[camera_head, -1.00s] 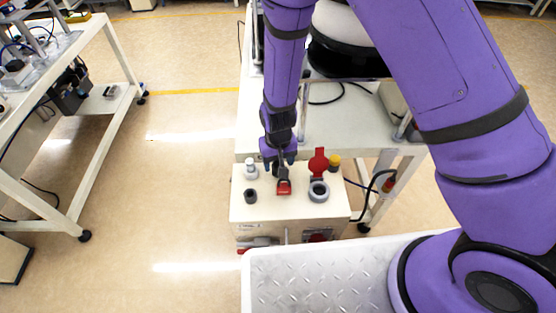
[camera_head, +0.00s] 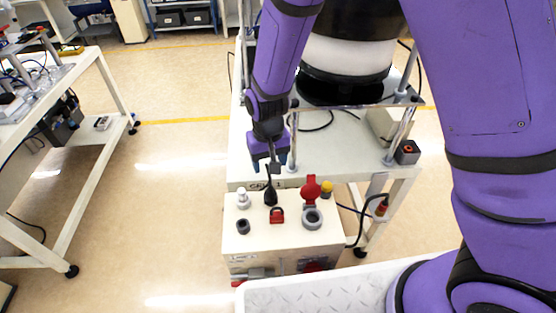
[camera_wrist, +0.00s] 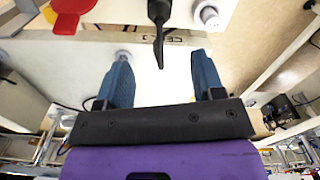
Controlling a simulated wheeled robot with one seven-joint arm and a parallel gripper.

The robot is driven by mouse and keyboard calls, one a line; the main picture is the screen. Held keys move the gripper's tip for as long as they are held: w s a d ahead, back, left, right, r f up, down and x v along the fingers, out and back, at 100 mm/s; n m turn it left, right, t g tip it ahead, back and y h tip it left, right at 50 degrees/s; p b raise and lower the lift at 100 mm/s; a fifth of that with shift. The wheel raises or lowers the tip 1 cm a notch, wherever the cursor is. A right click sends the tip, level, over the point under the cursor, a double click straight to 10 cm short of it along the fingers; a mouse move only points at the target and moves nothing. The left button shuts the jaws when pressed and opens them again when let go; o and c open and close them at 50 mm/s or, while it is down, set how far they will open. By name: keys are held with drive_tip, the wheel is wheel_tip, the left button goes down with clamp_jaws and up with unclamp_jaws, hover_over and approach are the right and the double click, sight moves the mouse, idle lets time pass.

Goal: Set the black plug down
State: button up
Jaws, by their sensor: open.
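The black plug (camera_head: 270,195) stands upright on top of the cream control box (camera_head: 240,237), just behind a small red part (camera_head: 277,215). Its thin upper end points up toward my gripper (camera_head: 266,165), which is above and behind it. In the wrist view the black plug (camera_wrist: 158,12) shows at the top, its thin end reaching down between the blue fingers. My gripper (camera_wrist: 159,56) is open, with a clear gap on both sides of the plug's thin end. The fingers hold nothing.
The feeder table (camera_head: 345,165) stands behind.

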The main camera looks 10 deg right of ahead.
drive_tip(key=shift+r, duration=0.2)
drive_tip(key=s+d+r+m+t+y, duration=0.1)
drive_tip(key=d+r, duration=0.6)
drive_tip(key=r, duration=0.4)
drive_tip(key=s+d+r+t+y, duration=0.1)
drive_tip(key=s+d+r, duration=0.1)
drive_tip(key=d+r, duration=0.7)
drive_tip(key=s+d+r+t+h, duration=0.1)
drive_tip(key=s+d+r, duration=0.4)
drive_tip(key=s, duration=0.3)
drive_tip(key=s+d+r+m+t+h, duration=0.1)
drive_tip(key=s+d+r+t, duration=0.1)
drive_tip(key=s+d+r, duration=0.3)
drive_tip(key=s+r, duration=0.3)
drive_tip(key=shift+s+m, duration=0.15)
drive_tip(key=shift+m, duration=0.15)
